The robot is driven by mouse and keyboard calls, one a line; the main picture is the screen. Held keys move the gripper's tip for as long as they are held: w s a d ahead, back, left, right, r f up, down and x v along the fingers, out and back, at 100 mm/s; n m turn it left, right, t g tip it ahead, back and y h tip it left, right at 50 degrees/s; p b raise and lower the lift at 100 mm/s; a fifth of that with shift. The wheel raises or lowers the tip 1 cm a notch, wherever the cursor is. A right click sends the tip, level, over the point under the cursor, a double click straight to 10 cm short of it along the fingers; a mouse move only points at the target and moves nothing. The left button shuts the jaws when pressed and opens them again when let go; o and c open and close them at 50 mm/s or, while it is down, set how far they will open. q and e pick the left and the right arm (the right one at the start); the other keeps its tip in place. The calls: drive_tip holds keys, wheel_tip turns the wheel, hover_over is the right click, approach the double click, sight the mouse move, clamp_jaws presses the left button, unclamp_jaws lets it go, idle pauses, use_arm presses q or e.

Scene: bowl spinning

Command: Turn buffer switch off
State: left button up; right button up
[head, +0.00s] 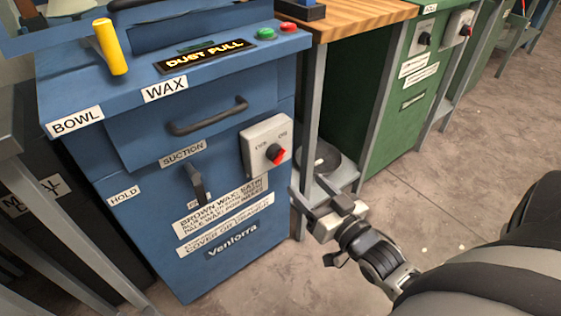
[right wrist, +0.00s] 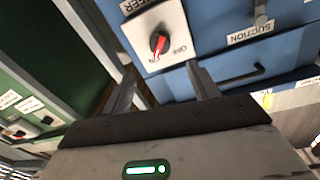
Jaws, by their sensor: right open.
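A grey switch box (head: 267,144) with a red-tipped rotary knob (head: 275,154) is on the front of the blue machine. Two small position labels sit above the knob, too small to read surely. A matching box with a red knob (right wrist: 158,43) shows in the right wrist view, with a partly cut-off label beside it. No label reading "buffer" is legible. My right gripper (head: 318,192) is open and empty, below and right of the box, apart from the knob. In the right wrist view its fingers (right wrist: 162,70) point toward the box. My left gripper is out of view.
The blue machine has a drawer handle (head: 208,116), a suction lever (head: 196,182) and a yellow handle (head: 111,46). A metal table leg (head: 311,115) stands just right of the box. A green cabinet (head: 402,90) carries another switch (head: 424,39). Floor at right is mostly clear.

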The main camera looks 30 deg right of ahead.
sight(281, 159)
drive_tip(key=w+b, duration=0.2)
drive_tip(key=w, duration=0.8)
drive_tip(key=shift+f, duration=0.1)
drive_tip(key=shift+w, duration=0.5)
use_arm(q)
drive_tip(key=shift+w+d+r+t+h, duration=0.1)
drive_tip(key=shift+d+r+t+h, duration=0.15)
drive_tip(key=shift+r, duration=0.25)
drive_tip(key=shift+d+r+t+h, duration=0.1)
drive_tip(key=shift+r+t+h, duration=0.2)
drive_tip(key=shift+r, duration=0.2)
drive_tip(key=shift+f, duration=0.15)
use_arm(e)
drive_tip(key=c, duration=1)
